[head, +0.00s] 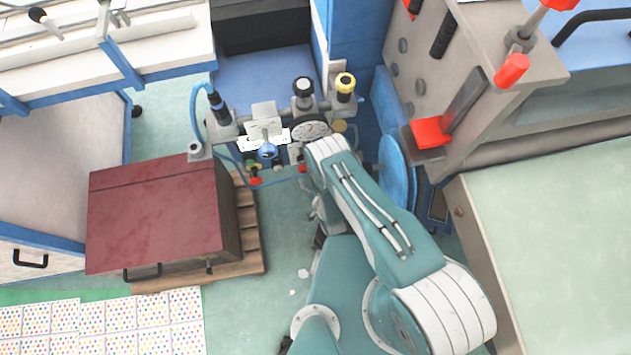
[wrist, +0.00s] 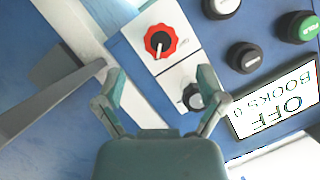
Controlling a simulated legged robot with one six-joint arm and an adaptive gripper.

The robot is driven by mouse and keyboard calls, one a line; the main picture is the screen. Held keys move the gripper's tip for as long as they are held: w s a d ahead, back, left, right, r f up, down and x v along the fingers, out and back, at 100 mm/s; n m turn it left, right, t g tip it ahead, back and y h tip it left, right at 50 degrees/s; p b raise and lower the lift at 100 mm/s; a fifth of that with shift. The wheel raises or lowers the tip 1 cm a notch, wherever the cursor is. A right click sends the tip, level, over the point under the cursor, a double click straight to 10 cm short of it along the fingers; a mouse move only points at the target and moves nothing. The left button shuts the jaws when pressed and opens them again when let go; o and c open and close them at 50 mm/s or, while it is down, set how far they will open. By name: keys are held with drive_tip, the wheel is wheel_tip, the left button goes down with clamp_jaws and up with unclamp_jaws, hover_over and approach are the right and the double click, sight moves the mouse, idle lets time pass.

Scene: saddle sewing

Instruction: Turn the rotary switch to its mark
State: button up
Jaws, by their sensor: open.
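A red rotary switch (wrist: 160,41) with a white pointer sits on a white plate on a blue panel in the wrist view. Its pointer aims down and slightly left in the picture. Small marks show on the plate to its right, too small to read. A dark knob with a grey face (wrist: 193,98) sits on a second white plate below it, partly behind my right finger. My gripper (wrist: 160,73) is open and empty, its fingertips either side of and below the red switch in the picture. In the head view my arm hides most of the gripper, and I cannot make out the switch.
Black buttons (wrist: 244,57), a green button and an OFF sign (wrist: 280,103) are to the right of the switch. A grey bar (wrist: 45,98) lies at the left. In the head view, gauges (head: 310,128) and a red-topped box (head: 155,215) stand near my arm.

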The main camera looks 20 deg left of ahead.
drive_tip(key=v, duration=0.5)
drive_tip(key=shift+s, duration=0.15)
idle(0.3)
